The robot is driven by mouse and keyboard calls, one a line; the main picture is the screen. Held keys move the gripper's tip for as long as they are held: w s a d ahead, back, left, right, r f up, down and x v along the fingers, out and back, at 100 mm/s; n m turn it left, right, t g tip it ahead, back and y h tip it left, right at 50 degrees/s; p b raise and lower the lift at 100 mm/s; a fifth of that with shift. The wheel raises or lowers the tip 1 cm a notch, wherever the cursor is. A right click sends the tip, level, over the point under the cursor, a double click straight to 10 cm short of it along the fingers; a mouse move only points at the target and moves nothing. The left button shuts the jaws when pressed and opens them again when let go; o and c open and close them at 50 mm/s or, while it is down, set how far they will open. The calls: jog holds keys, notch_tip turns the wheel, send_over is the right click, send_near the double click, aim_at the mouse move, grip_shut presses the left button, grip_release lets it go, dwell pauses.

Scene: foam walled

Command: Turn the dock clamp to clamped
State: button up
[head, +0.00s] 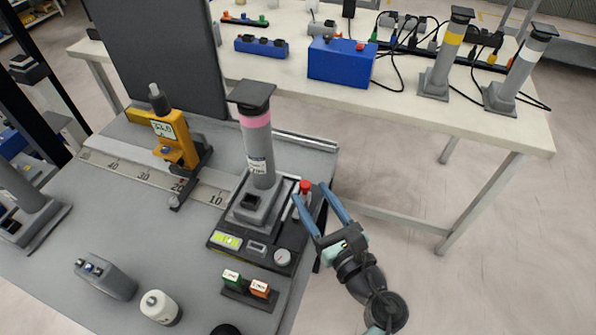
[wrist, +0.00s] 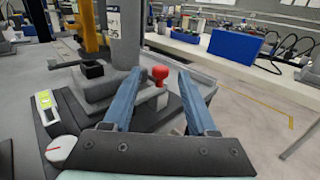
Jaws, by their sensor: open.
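The dock (head: 256,250) is a dark base with a grey column (head: 259,150) standing upright in it; the column has a pink band and a flat dark top. A red knob (head: 305,186), seemingly the clamp's handle, stands at the dock's right side. My gripper (head: 311,190) is open around the knob's position in the head view. In the wrist view the red knob (wrist: 160,75) shows between the two blue fingers, with space on both sides. Whether either finger touches it, I cannot tell. The clamp's lower part is mostly hidden, and its setting cannot be read.
A yellow fixture (head: 176,140) stands left of the dock, before a dark upright panel (head: 160,50). Green and orange buttons (head: 248,288) sit in front. A white table (head: 420,110) behind holds a blue box (head: 340,62), cables and more columns. Floor right of the dock is clear.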

aim_at(303, 181)
jog(key=x, duration=0.7)
grip_shut()
